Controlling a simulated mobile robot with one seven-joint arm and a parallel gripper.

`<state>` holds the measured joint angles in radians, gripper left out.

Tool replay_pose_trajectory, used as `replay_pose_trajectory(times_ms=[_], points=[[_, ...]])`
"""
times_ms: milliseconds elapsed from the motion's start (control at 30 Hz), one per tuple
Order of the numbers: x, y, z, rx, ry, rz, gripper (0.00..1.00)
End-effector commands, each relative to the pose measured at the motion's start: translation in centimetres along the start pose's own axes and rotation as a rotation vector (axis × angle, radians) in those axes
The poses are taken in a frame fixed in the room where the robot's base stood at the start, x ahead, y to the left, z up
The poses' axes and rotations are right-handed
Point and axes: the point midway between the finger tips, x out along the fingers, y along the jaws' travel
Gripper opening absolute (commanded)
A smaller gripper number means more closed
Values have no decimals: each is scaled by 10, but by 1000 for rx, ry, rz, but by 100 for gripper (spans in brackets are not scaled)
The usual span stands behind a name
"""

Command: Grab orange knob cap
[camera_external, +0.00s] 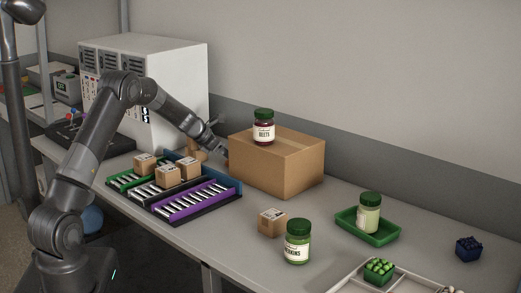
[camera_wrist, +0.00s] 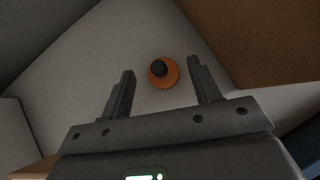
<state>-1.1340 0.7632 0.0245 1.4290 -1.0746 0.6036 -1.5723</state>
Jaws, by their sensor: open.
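The orange knob cap (camera_wrist: 171,79) shows in the wrist view as a round orange disc with a dark round knob on it. It lies on the light grey tabletop beyond my gripper, roughly between the lines of the two fingers. My gripper (camera_wrist: 161,82) is open and empty, with the fingers wide apart. In the external view my gripper (camera_external: 222,151) is low behind the racks, by the left end of the cardboard box. The cap cannot be made out there.
The cardboard box (camera_external: 290,165) stands close on the right, with a beets jar (camera_external: 263,127) on top. The white cabinet (camera_external: 165,90) is on the left. Racks with small boxes, including a purple rack (camera_external: 195,203), lie in front. The wall is behind.

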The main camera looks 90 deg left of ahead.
Motion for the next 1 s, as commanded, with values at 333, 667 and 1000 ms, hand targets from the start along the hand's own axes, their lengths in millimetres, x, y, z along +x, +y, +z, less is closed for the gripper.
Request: replay_pose_trajectory(times_ms=[333, 667, 1000], points=[[25, 0, 1, 0, -1, 0, 57], [24, 0, 1, 0, -1, 1, 41], [24, 1, 1, 0, -1, 1, 13]])
